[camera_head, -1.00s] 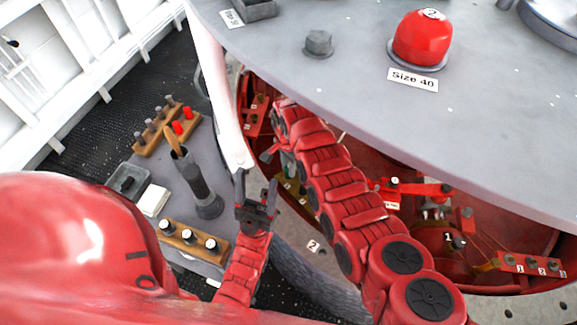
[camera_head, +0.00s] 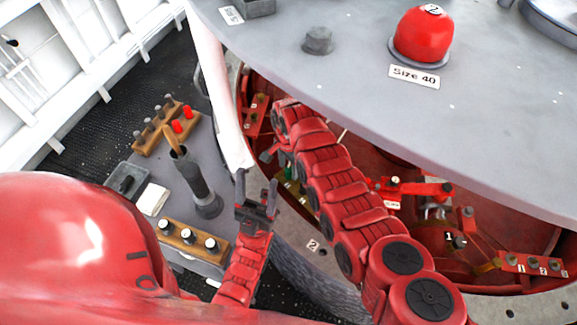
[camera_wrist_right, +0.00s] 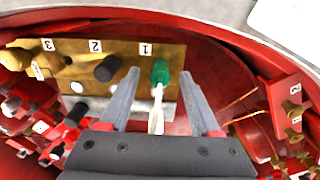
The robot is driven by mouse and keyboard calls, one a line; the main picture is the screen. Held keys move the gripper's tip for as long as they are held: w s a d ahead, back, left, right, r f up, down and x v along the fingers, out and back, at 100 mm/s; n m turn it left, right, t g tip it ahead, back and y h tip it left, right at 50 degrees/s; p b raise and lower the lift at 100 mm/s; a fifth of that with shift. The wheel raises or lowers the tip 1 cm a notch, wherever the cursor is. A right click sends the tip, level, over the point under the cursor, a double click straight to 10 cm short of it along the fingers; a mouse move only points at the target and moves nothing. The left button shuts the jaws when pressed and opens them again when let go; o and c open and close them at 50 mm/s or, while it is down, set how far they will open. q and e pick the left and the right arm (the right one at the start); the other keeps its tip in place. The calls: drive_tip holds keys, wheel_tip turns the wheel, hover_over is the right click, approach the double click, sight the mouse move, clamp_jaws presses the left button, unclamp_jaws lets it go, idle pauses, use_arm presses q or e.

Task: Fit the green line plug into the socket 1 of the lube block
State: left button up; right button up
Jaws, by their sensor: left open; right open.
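In the right wrist view the lube block (camera_wrist_right: 65,62) is a brass-coloured plate with labels 1, 2 and 3 from right to left. The green line plug (camera_wrist_right: 160,72) is at the block just below and right of label 1, with a pale line hanging from it. I cannot tell how deep it sits. My right gripper (camera_wrist_right: 160,77) is open, its fingers on either side of the plug and apart from it. A black plug (camera_wrist_right: 108,68) is by label 2. In the head view my left gripper (camera_head: 257,193) is open and empty; my right gripper is hidden behind my arm.
A grey deck (camera_head: 330,80) with a red cap (camera_head: 423,38) overhangs the red recess. Inside are a red lever (camera_head: 420,188) and a red numbered block (camera_head: 530,264). A grey side table (camera_head: 190,200) carries wooden racks (camera_head: 193,243) and a tray (camera_head: 127,178).

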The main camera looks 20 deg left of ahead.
drive_tip(key=shift+r, duration=0.1)
drive_tip(key=shift+w+r, duration=0.1)
drive_tip(key=shift+r, duration=0.2)
wheel_tip(320, 180, up, 7)
drive_tip(key=b, duration=0.2)
drive_tip(key=shift+f+b, duration=0.1)
drive_tip(key=shift+b, duration=0.2)
drive_tip(key=shift+f, duration=0.1)
